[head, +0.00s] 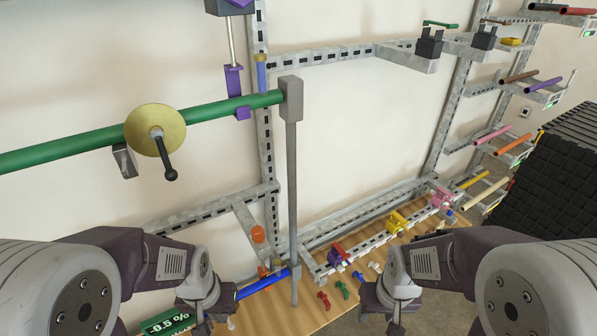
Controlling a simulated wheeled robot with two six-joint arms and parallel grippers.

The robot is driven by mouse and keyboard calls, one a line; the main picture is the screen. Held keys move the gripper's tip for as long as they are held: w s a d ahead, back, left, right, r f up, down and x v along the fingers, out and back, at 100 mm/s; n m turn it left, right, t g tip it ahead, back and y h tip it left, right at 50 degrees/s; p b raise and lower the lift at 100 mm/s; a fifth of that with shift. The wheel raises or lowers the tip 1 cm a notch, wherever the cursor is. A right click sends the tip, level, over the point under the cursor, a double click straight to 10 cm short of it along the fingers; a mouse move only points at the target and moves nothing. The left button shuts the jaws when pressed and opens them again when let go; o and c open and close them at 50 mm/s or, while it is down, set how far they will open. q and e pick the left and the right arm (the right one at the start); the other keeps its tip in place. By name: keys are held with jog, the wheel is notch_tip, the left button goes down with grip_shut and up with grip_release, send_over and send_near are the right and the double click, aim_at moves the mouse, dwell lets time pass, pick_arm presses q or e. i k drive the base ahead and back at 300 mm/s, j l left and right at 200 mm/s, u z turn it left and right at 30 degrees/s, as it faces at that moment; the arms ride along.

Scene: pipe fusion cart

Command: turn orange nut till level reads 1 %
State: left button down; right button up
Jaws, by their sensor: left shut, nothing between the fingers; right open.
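The orange nut (258,234) sits on the lower left metal bracket, above the near end of the wooden table. A green level display (168,325) at the bottom left reads about -0.5 %; its lower part is cut off by the picture's edge. My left gripper (205,324) is shut and empty, low beside the display, below and left of the nut and apart from it. My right gripper (395,326) is open and empty over the table, well to the right of the nut. Both sets of fingertips are near the bottom edge and hard to see.
A grey upright post (292,190) stands just right of the nut. A green pipe (70,146) with a yellow disc and black handle (156,130) crosses above. A blue pipe (262,284) lies below the nut. Small red and green parts lie on the wooden table (318,318).

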aim_at(257, 233)
jog(key=u, duration=2.9)
jog(key=l+z, duration=0.2)
jog(key=z, duration=0.25)
jog(key=l+z, duration=0.2)
jog(key=z, duration=0.3)
jog(key=l+z, duration=0.25)
jog(key=z, duration=0.2)
jog(key=k, duration=0.05)
